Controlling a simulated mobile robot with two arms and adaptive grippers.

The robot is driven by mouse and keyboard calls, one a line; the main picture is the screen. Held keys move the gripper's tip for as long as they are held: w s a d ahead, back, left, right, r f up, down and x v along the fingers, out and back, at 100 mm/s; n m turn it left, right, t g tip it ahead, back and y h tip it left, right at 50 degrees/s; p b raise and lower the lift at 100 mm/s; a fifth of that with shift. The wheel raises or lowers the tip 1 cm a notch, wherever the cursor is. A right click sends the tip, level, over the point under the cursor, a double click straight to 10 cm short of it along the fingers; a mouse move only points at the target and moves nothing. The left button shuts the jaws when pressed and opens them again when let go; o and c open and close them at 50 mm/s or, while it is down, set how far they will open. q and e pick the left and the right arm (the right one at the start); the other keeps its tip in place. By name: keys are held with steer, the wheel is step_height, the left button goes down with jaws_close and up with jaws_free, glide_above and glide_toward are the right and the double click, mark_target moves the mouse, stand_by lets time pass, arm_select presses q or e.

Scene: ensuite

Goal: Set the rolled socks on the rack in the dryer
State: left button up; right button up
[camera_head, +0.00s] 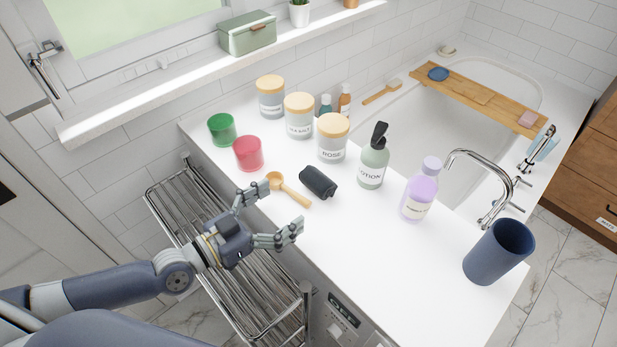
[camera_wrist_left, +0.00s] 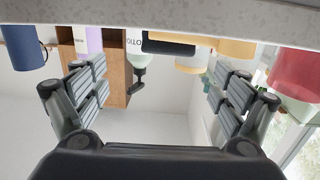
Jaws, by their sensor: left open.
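The dark rolled socks (camera_head: 318,182) lie on the white counter, beside a wooden scoop. They also show in the left wrist view (camera_wrist_left: 170,46), upside down, beyond my fingers and roughly between them. My left gripper (camera_head: 278,212) is open and empty at the counter's front edge, fingers pointing toward the socks and apart from them. A chrome wire rack (camera_head: 172,205) stands below and left of the counter, partly hidden by my left arm. A machine front (camera_head: 343,312) with a small display is under the counter; I cannot see inside it. My right gripper is out of view.
The wooden scoop (camera_head: 288,190), red cup (camera_head: 248,154) and green cup (camera_head: 222,129) are near my gripper. Behind the socks stand lidded jars (camera_head: 332,140), a lotion bottle (camera_head: 373,165) and a purple bottle (camera_head: 419,200). A blue cup (camera_head: 484,256) stands right. The front-middle counter is clear.

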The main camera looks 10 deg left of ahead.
mark_target(311, 181)
arm_select(q)
steer(key=shift+s+a+t, duration=0.15)
steer(key=shift+a+t, duration=0.4)
steer(key=shift+t, duration=0.05)
steer(key=shift+w+d+r+n+y, duration=0.1)
steer(key=shift+w+d+n+y, duration=0.05)
steer(key=shift+w+n+y, duration=0.15)
steer(key=p+x, duration=0.1)
steer(key=x, duration=0.3)
steer(key=shift+d, duration=0.1)
steer(key=shift+p+x, duration=0.4)
steer(key=shift+x, duration=1.95)
steer(key=shift+w+d, duration=0.3)
steer(key=shift+w, duration=0.15)
steer(key=shift+c, duration=0.8)
steer(key=c, duration=1)
steer(key=shift+c, duration=0.4)
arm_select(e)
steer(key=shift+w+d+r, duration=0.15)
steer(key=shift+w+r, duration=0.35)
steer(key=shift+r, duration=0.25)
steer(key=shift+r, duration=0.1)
